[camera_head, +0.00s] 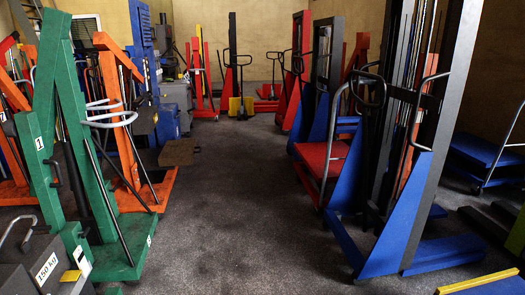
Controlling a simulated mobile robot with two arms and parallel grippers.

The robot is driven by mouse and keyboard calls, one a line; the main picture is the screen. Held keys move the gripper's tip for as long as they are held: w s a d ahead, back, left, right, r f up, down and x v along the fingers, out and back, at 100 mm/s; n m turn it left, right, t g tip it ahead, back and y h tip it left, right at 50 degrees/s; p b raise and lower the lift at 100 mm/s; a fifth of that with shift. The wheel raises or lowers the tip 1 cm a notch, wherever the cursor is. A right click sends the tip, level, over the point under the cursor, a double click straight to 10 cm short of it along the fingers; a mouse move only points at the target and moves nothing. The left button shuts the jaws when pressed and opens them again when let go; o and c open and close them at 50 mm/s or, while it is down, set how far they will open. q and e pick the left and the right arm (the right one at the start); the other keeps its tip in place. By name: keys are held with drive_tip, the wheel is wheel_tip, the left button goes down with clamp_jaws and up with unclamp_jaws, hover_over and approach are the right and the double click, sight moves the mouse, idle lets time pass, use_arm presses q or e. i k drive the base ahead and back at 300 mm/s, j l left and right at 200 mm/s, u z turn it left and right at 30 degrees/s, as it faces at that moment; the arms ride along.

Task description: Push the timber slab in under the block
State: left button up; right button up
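A dark grey block marked "150 kg" (45,268) stands at the bottom left, cut off by the picture edge, with a grey handle on top. Its underside is out of view. A flat brown slab-like piece (178,153) lies on the floor beyond the orange frame; I cannot tell whether it is the timber slab. Neither of my grippers shows in this view.
A green frame (113,245) and an orange lifter (150,188) stand at left. A blue stacker (400,235) and a red platform trolley (322,158) stand at right. Red lifters (200,85) line the back wall. The grey floor aisle (240,210) is clear.

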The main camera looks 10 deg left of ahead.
sight(179, 153)
drive_tip(key=i+j+u, duration=0.25)
drive_tip(key=i, duration=0.85)
drive_tip(key=i+j+u, duration=0.1)
drive_tip(key=i+u, duration=0.2)
drive_tip(key=i, duration=3.05)
drive_tip(key=i+u, duration=0.15)
drive_tip(key=i, duration=0.3)
drive_tip(key=i+l+u, duration=0.2)
drive_tip(key=i, duration=0.2)
drive_tip(key=i+l+u, duration=0.15)
drive_tip(key=i, duration=0.3)
drive_tip(key=i+u, duration=0.2)
drive_tip(key=u, duration=0.4)
